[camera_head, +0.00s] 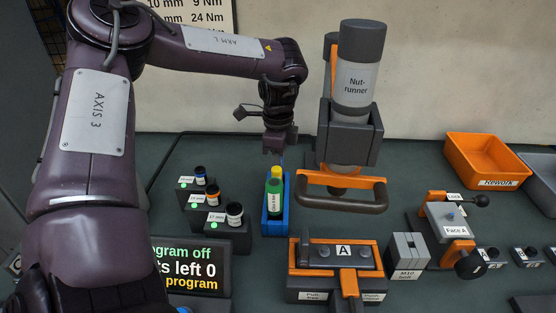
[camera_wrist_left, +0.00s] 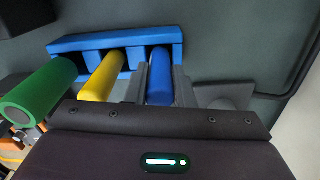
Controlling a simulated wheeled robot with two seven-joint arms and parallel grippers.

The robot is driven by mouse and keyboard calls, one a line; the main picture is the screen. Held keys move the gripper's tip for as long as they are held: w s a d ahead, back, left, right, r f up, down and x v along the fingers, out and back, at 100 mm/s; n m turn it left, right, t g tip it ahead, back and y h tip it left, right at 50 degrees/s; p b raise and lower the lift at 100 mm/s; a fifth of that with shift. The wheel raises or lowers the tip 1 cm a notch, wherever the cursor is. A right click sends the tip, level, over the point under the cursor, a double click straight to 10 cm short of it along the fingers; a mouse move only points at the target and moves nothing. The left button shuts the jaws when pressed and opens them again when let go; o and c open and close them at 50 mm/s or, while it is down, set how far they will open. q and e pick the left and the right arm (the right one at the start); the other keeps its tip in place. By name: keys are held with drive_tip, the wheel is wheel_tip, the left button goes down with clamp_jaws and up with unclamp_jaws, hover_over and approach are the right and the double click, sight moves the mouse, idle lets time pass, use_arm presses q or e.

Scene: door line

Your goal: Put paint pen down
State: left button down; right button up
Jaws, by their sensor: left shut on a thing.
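A blue pen rack (camera_head: 266,216) stands on the bench; it also fills the upper left of the left wrist view (camera_wrist_left: 75,48). A green paint pen (camera_head: 274,192) and a yellow pen (camera_head: 277,171) stand in it; the wrist view shows the green pen (camera_wrist_left: 38,92) and yellow pen (camera_wrist_left: 102,76) too. My left gripper (camera_head: 279,147) is over the rack's far end. Its grey fingers (camera_wrist_left: 160,72) are shut on a blue pen (camera_wrist_left: 160,88), whose far end is at the rack's end slot. How deep it sits is hidden. My right gripper is not in view.
A clamp fixture marked A (camera_head: 343,252) is in front. An orange Rework bin (camera_head: 485,158) is at the back right.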

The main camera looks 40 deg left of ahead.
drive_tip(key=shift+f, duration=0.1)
use_arm(q)
drive_tip(key=c, duration=1.5)
unclamp_jaws()
drive_tip(key=shift+c, duration=0.2)
drive_tip(key=o, duration=0.3)
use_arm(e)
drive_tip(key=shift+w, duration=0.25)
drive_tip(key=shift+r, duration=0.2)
use_arm(q)
wheel_tip(320, 180, up, 11)
drive_tip(key=shift+r, duration=0.55)
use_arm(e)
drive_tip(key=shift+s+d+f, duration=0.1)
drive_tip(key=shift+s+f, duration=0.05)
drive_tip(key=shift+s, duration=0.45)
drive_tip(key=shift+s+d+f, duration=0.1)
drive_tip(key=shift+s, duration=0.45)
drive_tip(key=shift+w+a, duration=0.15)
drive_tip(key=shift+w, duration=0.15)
